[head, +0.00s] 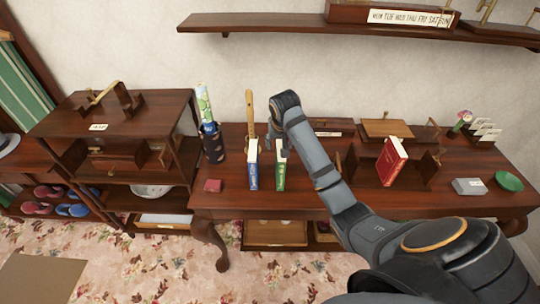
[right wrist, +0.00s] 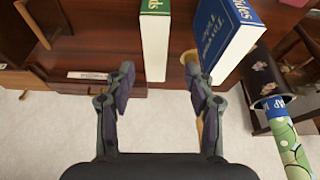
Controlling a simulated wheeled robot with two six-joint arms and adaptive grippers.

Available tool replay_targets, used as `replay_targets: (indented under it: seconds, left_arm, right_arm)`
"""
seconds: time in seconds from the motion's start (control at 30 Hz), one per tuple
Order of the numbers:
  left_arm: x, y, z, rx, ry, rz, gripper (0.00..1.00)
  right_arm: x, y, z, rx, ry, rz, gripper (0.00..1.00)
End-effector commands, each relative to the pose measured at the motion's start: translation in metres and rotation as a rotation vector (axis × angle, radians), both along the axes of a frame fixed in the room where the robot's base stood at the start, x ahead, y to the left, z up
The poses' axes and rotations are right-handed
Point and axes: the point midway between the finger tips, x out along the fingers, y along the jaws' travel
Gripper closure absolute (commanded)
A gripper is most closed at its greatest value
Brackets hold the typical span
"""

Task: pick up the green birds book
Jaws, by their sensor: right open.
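The green birds book (head: 281,172) stands upright on the dark wooden table, with pale page edges and a green spine. In the right wrist view the green book (right wrist: 155,45) stands between the two open fingers of my right gripper (right wrist: 157,74), with gaps showing at both sides. In the head view my right gripper (head: 275,138) is at the book's back upper end, partly hidden by its own arm. A blue book (head: 253,170) stands just left of it; in the right wrist view this blue book (right wrist: 226,36) is close to one finger. My left gripper is not in view.
A red book (head: 391,161) leans at the right, near a grey box (head: 469,186) and a green dish (head: 509,181). A shelf (head: 350,25) runs above.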

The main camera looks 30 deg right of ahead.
Motion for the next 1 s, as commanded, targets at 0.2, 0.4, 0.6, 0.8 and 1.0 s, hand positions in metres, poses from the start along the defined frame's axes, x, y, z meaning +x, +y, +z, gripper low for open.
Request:
replay_targets:
  seconds: [0.2,0.4,0.6,0.8,1.0]
  left_arm:
    - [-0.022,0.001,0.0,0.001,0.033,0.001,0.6]
    - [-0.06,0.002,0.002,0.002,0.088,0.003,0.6]
    - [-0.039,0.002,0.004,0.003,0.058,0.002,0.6]
    - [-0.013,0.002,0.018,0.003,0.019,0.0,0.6]
    - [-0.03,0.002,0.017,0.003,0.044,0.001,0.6]
  right_arm:
    - [0.003,-0.002,-0.01,0.001,0.003,0.0,0.45]
    - [0.014,-0.008,-0.042,0.002,0.004,0.0,0.45]
    - [0.017,-0.01,-0.05,0.0,0.001,0.001,0.45]
    - [0.026,-0.017,-0.074,0.0,0.005,0.0,0.45]
    - [0.034,-0.021,-0.096,0.0,0.0,0.001,0.45]
